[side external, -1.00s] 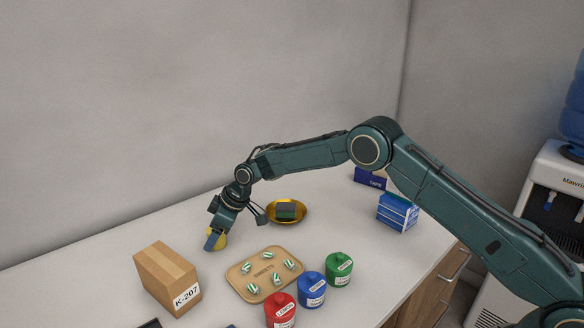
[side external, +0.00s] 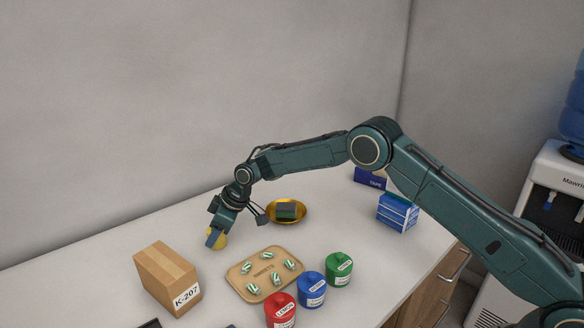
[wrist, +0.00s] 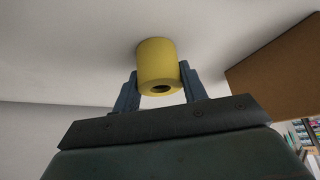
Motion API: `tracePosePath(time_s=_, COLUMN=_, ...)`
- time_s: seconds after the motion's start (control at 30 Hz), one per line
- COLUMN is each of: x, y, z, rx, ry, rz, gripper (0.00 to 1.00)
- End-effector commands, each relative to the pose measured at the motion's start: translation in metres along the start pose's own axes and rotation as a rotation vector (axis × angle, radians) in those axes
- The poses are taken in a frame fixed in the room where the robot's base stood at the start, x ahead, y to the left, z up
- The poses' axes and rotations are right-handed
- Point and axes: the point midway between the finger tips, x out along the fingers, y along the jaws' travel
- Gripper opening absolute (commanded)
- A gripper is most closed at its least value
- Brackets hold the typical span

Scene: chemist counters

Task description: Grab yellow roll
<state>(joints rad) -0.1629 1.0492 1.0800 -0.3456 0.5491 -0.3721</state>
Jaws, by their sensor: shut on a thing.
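The yellow roll (side external: 221,240) is at the far left part of the counter, beside the cardboard box and partly hidden by my gripper (side external: 214,239) in the side view. In the wrist view the yellow roll (wrist: 158,62) sits between the two blue fingers of my gripper (wrist: 159,85). The fingers are shut on its sides. A dark hole shows in the end of the roll facing the camera. The side view does not clearly show whether the roll touches the counter.
A cardboard box (side external: 160,272) marked K-207 stands in front. A tan tray (side external: 240,281) holds several striped sweets. Red (side external: 281,312), blue (side external: 311,290) and green (side external: 339,271) jars stand right of it. A gold bowl (side external: 301,217) holds a dark block. Blue boxes (side external: 397,213) stand farther right.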

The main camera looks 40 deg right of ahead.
Motion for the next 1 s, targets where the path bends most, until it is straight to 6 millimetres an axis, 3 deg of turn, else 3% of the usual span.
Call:
tracePosePath(time_s=0.27, x=-0.010, y=0.000, z=-0.006, rx=-0.001, ry=0.002, rz=0.001, gripper=0.20)
tracePosePath(time_s=0.47, x=-0.031, y=0.001, z=-0.018, rx=-0.001, ry=0.003, rz=0.002, gripper=0.20)
tracePosePath(time_s=1.0, x=-0.132, y=0.001, z=-0.076, rx=-0.001, ry=0.005, rz=0.002, gripper=0.20)
